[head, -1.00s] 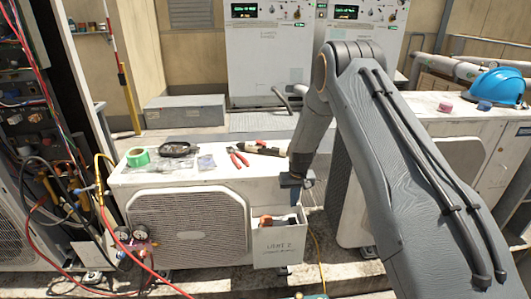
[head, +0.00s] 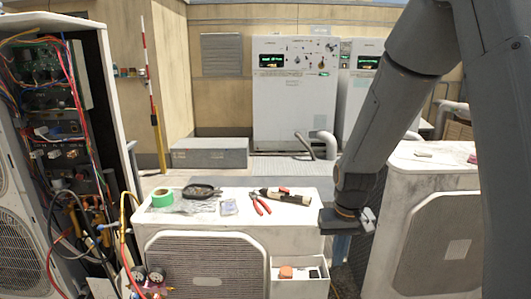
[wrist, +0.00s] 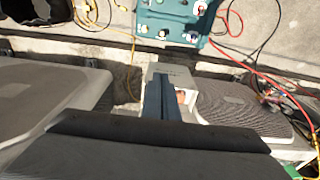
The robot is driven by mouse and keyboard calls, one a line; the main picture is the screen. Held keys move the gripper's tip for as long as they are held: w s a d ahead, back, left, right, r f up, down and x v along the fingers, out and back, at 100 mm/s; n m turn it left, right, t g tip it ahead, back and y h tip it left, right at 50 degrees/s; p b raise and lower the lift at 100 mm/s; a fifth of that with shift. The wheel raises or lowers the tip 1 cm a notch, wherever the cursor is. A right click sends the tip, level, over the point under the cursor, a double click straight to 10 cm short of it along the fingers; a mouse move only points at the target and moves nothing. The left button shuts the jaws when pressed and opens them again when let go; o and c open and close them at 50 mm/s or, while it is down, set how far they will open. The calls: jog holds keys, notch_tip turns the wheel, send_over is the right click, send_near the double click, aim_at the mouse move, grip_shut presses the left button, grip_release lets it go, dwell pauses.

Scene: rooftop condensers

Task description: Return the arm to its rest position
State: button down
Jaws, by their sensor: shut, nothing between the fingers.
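My gripper (head: 341,246) hangs from my arm at the right of the head view, fingers pointing down, beside the right end of the white condenser top. It is shut and nothing shows between its fingers. In the wrist view its dark blue-grey fingers (wrist: 166,98) sit together in the middle, in front of the white bin. The white bin (head: 300,290) hangs on the condenser's front, left of and below the gripper. An orange-brown piece (head: 286,272) and a dark piece lie in it.
The condenser top (head: 180,222) carries green tape (head: 162,198), a black tray (head: 201,191), red pliers (head: 260,205) and a cylindrical tool (head: 287,197). Another condenser (head: 425,225) stands at right. An open electrical cabinet with hoses (head: 75,130) stands at left. A teal manifold box (wrist: 172,20) shows in the wrist view.

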jog(key=s+r, duration=0.3)
jog(key=s, duration=1.2)
jog(key=shift+r, duration=0.35)
